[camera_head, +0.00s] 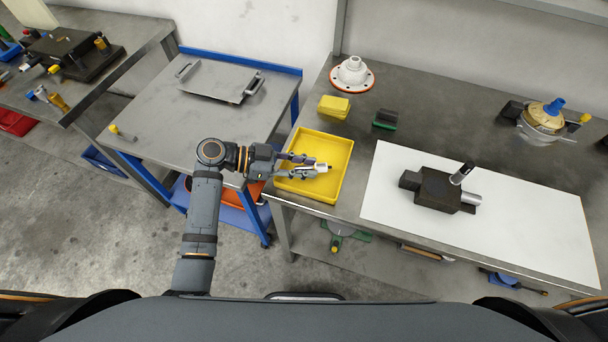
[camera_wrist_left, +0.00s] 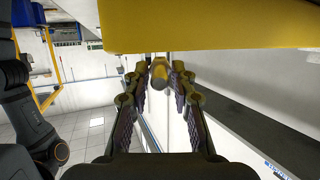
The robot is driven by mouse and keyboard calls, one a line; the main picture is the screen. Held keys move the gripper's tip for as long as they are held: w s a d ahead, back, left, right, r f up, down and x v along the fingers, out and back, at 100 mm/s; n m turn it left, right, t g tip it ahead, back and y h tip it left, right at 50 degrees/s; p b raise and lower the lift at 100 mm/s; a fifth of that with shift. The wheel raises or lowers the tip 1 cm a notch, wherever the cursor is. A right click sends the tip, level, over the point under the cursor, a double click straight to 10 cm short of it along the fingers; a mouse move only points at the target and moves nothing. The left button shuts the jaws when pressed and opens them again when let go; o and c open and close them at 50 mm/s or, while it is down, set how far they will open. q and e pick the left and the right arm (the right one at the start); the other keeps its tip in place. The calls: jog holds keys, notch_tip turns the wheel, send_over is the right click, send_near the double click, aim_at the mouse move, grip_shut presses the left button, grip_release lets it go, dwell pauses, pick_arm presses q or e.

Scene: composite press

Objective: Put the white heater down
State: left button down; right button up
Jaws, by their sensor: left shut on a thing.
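My left gripper (camera_head: 314,165) reaches in from the left over the yellow tray (camera_head: 345,172). It is shut on the white heater (camera_head: 322,167), a small pale cylinder with a dark tip pointing right. The fingers hide part of the heater. In the left wrist view a short rounded piece, likely the heater (camera_wrist_left: 160,76), sits between the fingertips, close to the yellow tray wall (camera_wrist_left: 210,25). I cannot tell whether the heater touches the tray floor. My right gripper is not in view.
A yellow block (camera_head: 333,107), a green and black block (camera_head: 385,120) and a white flanged part (camera_head: 352,75) stand behind the tray. A white board (camera_head: 520,225) bearing a dark block (camera_head: 437,188) lies to the right. A grey cart (camera_head: 150,110) stands left.

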pick_arm(q)
jog(key=f+b, duration=0.1)
jog(key=f, duration=0.1)
jog(key=f+b, duration=0.1)
jog(key=f, duration=0.1)
jog(key=shift+w, duration=0.4)
